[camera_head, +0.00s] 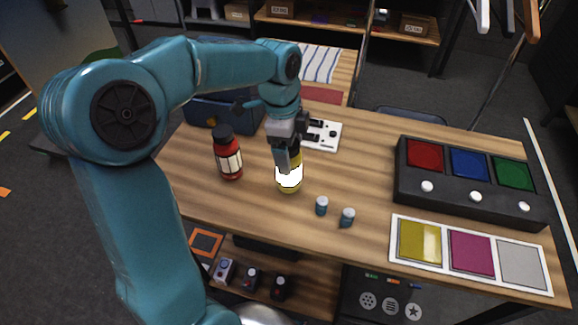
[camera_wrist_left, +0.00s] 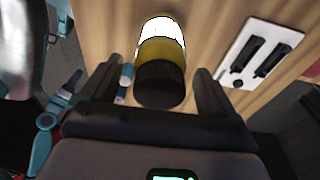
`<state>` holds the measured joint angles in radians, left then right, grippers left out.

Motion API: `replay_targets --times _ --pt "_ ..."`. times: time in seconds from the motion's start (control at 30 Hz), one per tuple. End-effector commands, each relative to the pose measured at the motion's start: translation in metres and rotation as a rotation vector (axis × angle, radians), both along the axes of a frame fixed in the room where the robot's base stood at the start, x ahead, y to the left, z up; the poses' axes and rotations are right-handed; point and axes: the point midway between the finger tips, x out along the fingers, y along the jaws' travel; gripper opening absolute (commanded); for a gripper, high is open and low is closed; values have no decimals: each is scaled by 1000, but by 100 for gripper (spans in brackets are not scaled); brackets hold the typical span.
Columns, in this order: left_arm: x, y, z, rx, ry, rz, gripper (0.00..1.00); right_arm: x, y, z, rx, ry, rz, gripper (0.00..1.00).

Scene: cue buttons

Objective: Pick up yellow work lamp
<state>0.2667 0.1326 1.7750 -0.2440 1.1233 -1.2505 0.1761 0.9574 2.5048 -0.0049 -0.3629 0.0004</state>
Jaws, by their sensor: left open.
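The yellow work lamp (camera_head: 289,183) stands upright on the wooden table, with a bright white glowing band. My left gripper (camera_head: 286,158) is over it from above and hides its upper part in the head view. In the left wrist view the lamp (camera_wrist_left: 162,48) shows its dark cap toward the palm. The left gripper (camera_wrist_left: 157,70) is open, with one finger on each side of the lamp. Small gaps show between the fingers and the cap. My right gripper is not in view.
A red bottle with a dark cap (camera_head: 228,155) stands left of the lamp. Two small blue-grey cylinders (camera_head: 321,206) stand to its right. Behind is a white switch plate (camera_head: 326,136). A button box (camera_head: 470,207) and a colour-swatch panel (camera_head: 470,256) lie at the right.

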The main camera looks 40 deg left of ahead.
Motion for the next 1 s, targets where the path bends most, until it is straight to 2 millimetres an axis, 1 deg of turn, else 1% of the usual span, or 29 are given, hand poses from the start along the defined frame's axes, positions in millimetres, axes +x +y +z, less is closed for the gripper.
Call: replay_targets --times 0.03,0.1,0.27,0.3,0.37,0.4,0.47,0.5,0.53,0.57,0.83,0.93,1.0 --pt "0 0 -5 0 2 0 89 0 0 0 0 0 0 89" --pt "1 -1 -7 0 0 0 89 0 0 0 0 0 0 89" --pt "1 -1 -7 0 -1 0 89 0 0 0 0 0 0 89" --pt "1 -1 -7 0 -1 0 86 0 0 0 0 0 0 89" --pt "1 -1 -7 0 -1 0 66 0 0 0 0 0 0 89" --pt "1 -1 -7 0 -1 0 53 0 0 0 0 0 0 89" --pt "1 -1 -7 0 0 0 34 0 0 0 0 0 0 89" --pt "1 -1 -7 0 0 0 21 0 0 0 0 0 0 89" --pt "1 -1 -7 0 0 0 11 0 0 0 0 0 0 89" --pt "1 -1 -7 0 -1 0 4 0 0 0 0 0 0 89" --pt "1 -1 -5 0 -2 0 4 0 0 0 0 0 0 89" --pt "1 0 2 1 -3 0 4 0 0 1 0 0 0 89" --pt "2 0 10 1 -4 0 4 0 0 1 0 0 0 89"
